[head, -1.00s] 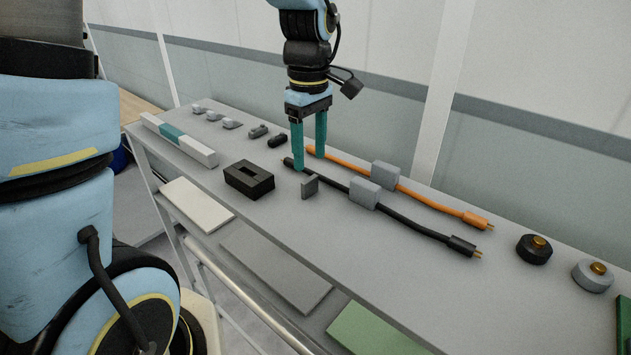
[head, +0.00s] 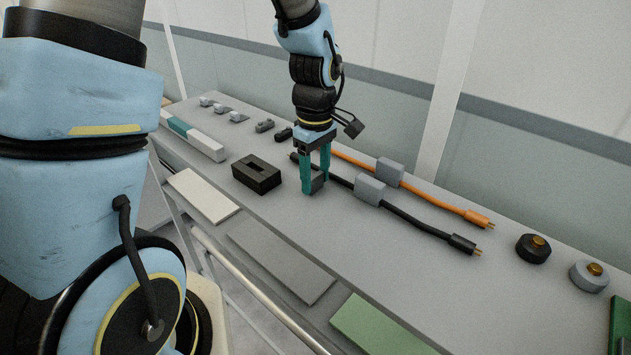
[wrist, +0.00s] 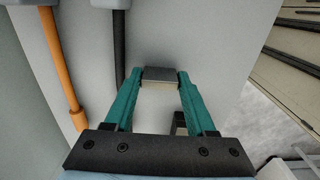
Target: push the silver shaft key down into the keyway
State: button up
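The shaft key (head: 317,182) is a small grey upright plate on the bench top. My gripper (head: 315,187) has its two teal fingers down around it, one on each side. In the wrist view the key (wrist: 160,75) fills the gap between the fingertips, and the fingers appear closed on it. The key's lower edge is at or very near the bench; I cannot tell whether it touches. The black block with the keyway slot (head: 257,175) lies just left of my gripper, its slot empty. In the wrist view only a dark corner of the block (wrist: 180,123) shows, mostly hidden.
A black cable (head: 420,228) and an orange cable (head: 435,203) run through grey clips right of my gripper. Small grey and black parts (head: 237,116) stand along the back left. Round knobs (head: 533,248) sit far right. The bench front beside the block is clear.

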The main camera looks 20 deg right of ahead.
grip_shut()
jog(key=shift+r, duration=0.15)
